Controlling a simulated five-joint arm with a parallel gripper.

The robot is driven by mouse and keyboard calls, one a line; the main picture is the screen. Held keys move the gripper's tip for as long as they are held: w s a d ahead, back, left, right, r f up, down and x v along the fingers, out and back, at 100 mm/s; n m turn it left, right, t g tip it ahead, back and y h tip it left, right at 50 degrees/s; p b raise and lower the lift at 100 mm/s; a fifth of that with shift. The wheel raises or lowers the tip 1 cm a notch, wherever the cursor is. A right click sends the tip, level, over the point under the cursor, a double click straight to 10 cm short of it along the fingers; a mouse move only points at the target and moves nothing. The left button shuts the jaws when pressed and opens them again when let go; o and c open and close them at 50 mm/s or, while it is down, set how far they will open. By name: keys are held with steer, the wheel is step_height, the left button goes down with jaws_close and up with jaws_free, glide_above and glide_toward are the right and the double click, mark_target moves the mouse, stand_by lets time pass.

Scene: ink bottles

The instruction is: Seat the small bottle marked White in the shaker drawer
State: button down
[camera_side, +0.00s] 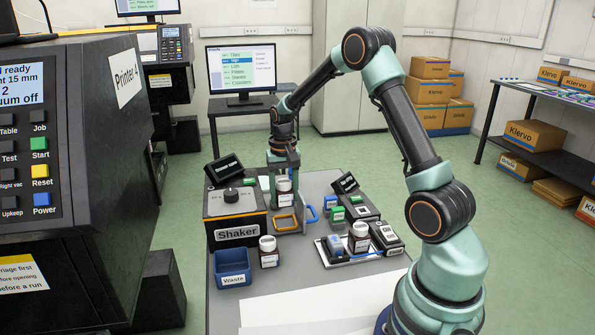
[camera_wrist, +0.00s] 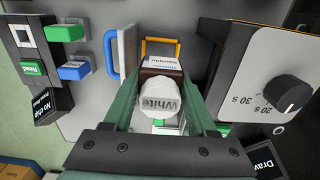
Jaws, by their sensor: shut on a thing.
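My gripper (camera_side: 285,178) is shut on the small bottle marked White (camera_wrist: 160,98), whose white cap faces the wrist camera between the teal fingers (camera_wrist: 165,105). The bottle also shows in the side view (camera_side: 285,199), roughly upright beside the shaker. The shaker (camera_side: 236,216) is a dark box with a pale top and a black knob; in the wrist view it lies at the right (camera_wrist: 265,75). A yellow-orange handle (camera_side: 287,223) stands at the shaker's right, below the bottle. The drawer's inside is hidden, and I cannot tell whether the bottle touches it.
A blue Waste bin (camera_side: 233,268) and a white-capped dark bottle (camera_side: 268,252) stand in front of the shaker. A blue handle (camera_wrist: 111,54) stands left of the bottle in the wrist view.

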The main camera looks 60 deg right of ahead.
glide_above(286, 223)
steer(key=shift+w+a+f, duration=0.1)
steer(key=shift+w+f, duration=0.05)
steer(key=shift+f, duration=2.2)
steer(key=shift+f, duration=0.75)
stand_by(0.4)
steer(key=shift+c, duration=0.6)
jaws_free()
steer(key=shift+c, duration=1.1)
steer(key=shift+o, duration=0.7)
steer(key=shift+r, duration=0.1)
